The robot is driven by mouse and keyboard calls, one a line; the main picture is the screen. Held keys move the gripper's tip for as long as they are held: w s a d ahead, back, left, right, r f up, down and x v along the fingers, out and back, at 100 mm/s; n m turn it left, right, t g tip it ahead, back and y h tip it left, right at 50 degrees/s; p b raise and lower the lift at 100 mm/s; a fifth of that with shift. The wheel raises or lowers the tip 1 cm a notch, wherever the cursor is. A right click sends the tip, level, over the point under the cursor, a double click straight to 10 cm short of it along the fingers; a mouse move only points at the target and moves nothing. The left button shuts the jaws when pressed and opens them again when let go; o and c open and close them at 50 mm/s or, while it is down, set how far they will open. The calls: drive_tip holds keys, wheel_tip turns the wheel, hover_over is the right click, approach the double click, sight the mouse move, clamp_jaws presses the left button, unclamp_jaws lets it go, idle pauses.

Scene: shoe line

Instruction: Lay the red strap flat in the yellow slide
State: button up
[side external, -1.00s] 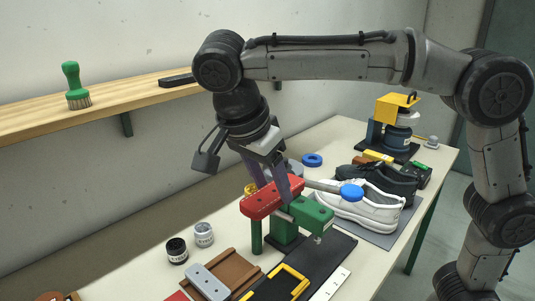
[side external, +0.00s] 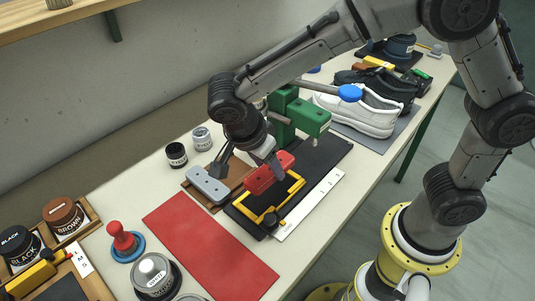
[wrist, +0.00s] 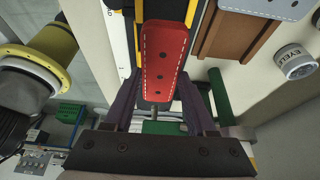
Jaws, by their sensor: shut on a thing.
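The yellow slide (side external: 287,200) is an open yellow frame on a black base. The strap is over the slide's far side and looks raised above it; the exact gap is unclear. In the wrist view the strap (wrist: 166,60) lies lengthwise between the yellow rails (wrist: 194,18), roughly in line with them. My gripper's fingers (wrist: 160,98) flank its near end.
The green press (side external: 300,115) with a blue-knobbed lever stands just behind the slide. A grey plate (side external: 208,186) on a brown board is at left. A white ruler-like strip (side external: 310,205) runs along the right. A red mat (side external: 210,245) lies clear in front.

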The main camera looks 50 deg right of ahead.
sight(267, 194)
drive_tip(key=shift+f, duration=2.65)
drive_tip(key=shift+f, duration=0.4)
drive_tip(key=o, duration=1.4)
drive_tip(key=shift+o, duration=0.2)
